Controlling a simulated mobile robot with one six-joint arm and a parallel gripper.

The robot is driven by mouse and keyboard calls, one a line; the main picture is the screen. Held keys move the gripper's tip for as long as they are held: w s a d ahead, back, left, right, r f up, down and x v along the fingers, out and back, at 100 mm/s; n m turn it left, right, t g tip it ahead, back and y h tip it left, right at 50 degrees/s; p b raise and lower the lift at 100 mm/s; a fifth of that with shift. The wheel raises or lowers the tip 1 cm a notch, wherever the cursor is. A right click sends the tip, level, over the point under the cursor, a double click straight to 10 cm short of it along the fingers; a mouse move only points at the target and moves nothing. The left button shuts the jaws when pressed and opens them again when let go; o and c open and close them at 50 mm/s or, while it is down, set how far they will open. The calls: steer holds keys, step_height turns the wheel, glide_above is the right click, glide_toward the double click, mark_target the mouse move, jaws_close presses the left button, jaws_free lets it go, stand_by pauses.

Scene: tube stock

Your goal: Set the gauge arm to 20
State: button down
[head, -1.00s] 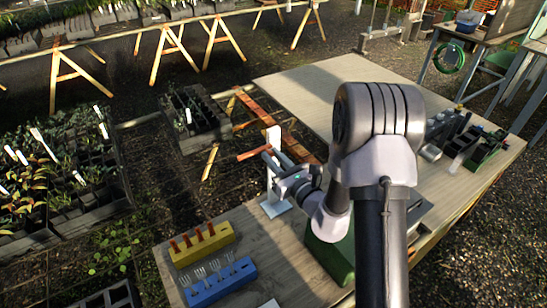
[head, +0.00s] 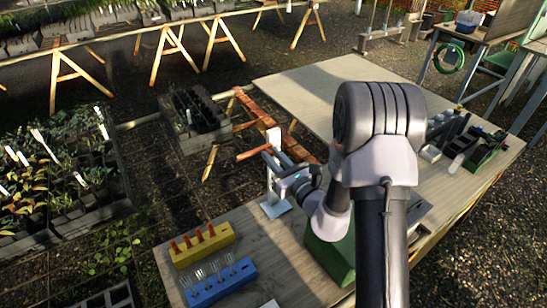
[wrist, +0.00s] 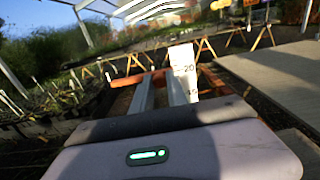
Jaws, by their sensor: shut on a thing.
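The gauge stands on the near wooden table, with a pale base (head: 275,209) and a white scale plate (head: 273,136). In the wrist view the scale plate (wrist: 184,66) shows a "20" near its upper part; its other markings are too small to read. The orange gauge arm (head: 252,153) sticks out to the left of the plate, and in the wrist view (wrist: 126,79) it lies across the fingertips. My gripper (head: 267,151) is shut on the gauge arm; its two grey fingers (wrist: 158,78) reach forward. The arm's exact reading cannot be told.
A yellow block (head: 202,246) with orange-topped pieces and a blue block (head: 221,284) stand at the table's front left. A green object (head: 330,262) is partly hidden under my arm. Dark items (head: 480,150) stand at the right. The back tabletop (head: 300,85) is clear.

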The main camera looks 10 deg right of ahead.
steer(key=c, duration=1.3)
jaws_free()
steer(key=p+v, duration=0.7)
steer(key=v, duration=1)
steer(key=shift+s, duration=0.15)
